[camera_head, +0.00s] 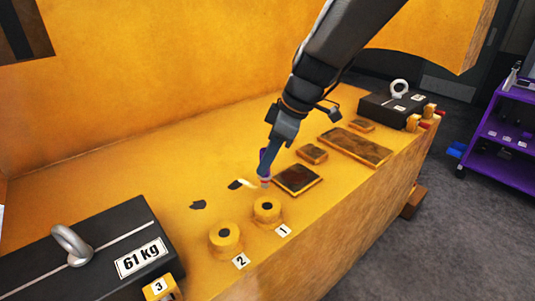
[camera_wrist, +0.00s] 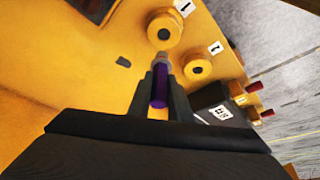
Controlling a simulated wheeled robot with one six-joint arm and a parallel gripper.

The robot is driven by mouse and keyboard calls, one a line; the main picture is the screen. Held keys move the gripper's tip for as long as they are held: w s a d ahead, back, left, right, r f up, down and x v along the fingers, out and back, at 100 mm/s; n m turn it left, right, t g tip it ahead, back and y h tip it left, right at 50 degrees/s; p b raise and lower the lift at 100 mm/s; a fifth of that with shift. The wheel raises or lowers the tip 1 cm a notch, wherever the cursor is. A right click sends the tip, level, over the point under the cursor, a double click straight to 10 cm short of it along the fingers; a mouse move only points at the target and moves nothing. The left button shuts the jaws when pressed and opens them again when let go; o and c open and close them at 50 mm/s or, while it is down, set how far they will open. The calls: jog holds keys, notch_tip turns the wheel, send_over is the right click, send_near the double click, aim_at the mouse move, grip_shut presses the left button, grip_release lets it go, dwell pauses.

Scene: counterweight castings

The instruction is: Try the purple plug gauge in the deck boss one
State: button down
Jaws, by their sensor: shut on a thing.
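My gripper (camera_head: 265,168) is shut on the purple plug gauge (camera_wrist: 159,88), which points away from the wrist with a paler pinkish-grey tip. In the head view the gauge (camera_head: 264,181) hangs above and slightly behind deck boss one (camera_head: 268,214), and appears apart from it. Boss one is a round yellow boss with a dark central hole, beside the label 1. In the wrist view boss one (camera_wrist: 173,37) lies just beyond the gauge tip, and its hole is open to view. Whether the tip lines up with the hole I cannot tell.
A similar boss (camera_head: 226,245) labelled 2 stands to the left of boss one. A dark 61 kg weight (camera_head: 105,225) with a ring lies at the left. A purple cart (camera_head: 497,135) stands at the right.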

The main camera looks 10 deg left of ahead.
aim_at(271, 175)
jog(key=shift+d, duration=0.25)
jog(key=shift+d+f+b, duration=0.1)
jog(key=shift+b, duration=0.35)
notch_tip(271, 175, down, 6)
jog(key=b, duration=0.5)
jog(key=shift+r, duration=0.2)
jog(key=shift+b, duration=0.7)
dwell(1.5)
jog(key=shift+f, duration=0.15)
jog(key=shift+f+b, duration=0.4)
jog(key=shift+b, duration=0.1)
jog(key=shift+f+b, duration=1.55)
jog(key=shift+f, duration=0.15)
dwell(0.5)
